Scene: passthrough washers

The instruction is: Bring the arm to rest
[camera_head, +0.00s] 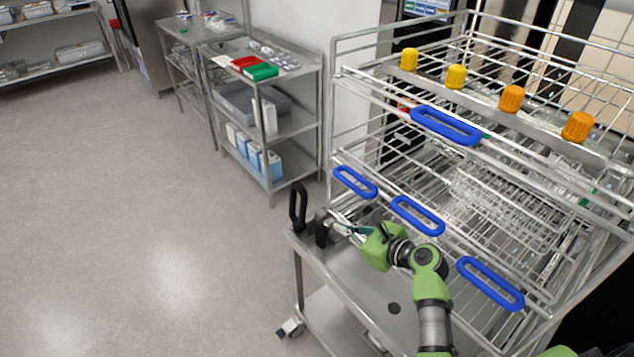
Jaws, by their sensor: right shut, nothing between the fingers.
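My right gripper (338,222) is at the end of the green and grey arm that comes in from the bottom right. It is shut and holds nothing. It hangs over the far left end of the steel cart (350,277), close to the cart's black handles (299,208). Whether it touches a handle I cannot tell. My left gripper is not in view.
A tall wire rack (333,110) with blue handles (446,126) and several yellow and orange knobs (511,98) stands right beside the arm. A steel shelf trolley (300,120) with boxes stands behind. The floor (130,220) at left is clear.

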